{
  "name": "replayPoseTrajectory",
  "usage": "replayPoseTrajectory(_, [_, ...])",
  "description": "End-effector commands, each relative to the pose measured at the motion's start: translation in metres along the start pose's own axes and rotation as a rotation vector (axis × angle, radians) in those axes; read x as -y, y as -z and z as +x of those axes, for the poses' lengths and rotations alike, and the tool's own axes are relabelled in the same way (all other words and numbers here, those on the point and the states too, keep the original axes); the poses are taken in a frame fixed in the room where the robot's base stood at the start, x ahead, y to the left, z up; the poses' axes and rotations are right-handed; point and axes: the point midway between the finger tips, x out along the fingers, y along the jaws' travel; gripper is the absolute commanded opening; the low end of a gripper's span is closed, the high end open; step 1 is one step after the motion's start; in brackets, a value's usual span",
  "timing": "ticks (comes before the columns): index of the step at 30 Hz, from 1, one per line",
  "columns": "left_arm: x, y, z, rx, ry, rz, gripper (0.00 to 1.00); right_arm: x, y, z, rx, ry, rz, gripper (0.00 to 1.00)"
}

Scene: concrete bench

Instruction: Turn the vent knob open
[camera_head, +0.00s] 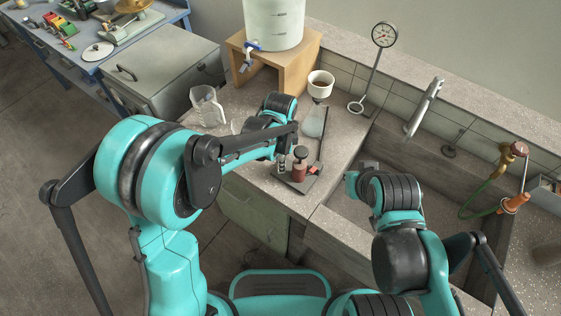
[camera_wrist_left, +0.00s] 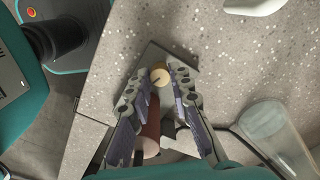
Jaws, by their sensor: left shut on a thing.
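A small round tan knob (camera_wrist_left: 159,76) with a dark mark across it sits over a dark tray in the left wrist view. My left gripper (camera_wrist_left: 160,72) is shut on it, with one finger on each side. A red-brown cylinder (camera_wrist_left: 151,132) lies below the knob in that view, partly between the fingers. In the head view the red-brown cylinder (camera_head: 299,170) stands on the dark tray (camera_head: 308,186), with my left gripper (camera_head: 288,160) beside it. I cannot make out the knob there. My right gripper (camera_head: 358,178) is over the sink, too dark to read.
A conical glass vessel (camera_head: 314,121) stands behind the cylinder, with a cup (camera_head: 320,84) above it. A clear jug (camera_head: 208,106) stands to the left. A white tank (camera_head: 274,22) sits on a wooden stand (camera_head: 296,72). The sink (camera_head: 345,214) is open at right.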

Motion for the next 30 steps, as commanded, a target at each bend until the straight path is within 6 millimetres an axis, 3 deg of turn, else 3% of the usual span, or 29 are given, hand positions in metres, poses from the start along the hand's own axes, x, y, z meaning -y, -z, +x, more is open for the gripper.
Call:
replayPoseTrajectory(1, [0.000, 0.000, 0.000, 0.000, 0.000, 0.000, 0.23, 0.000, 0.000, 0.000, 0.000, 0.000, 0.000, 0.00])
replayPoseTrajectory(3, [0.000, 0.000, 0.000, 0.000, 0.000, 0.001, 0.41, 0.000, 0.000, 0.000, 0.000, 0.000, 0.000, 0.00])
replayPoseTrajectory(15, [0.000, 0.000, -0.006, 0.000, 0.000, 0.001, 0.41, 0.000, 0.000, 0.000, 0.000, 0.000, 0.000, 0.00])
replayPoseTrajectory(30, [0.000, 0.000, -0.102, 0.000, 0.000, 0.001, 0.41, 0.000, 0.000, 0.000, 0.000, 0.000, 0.000, 0.00])
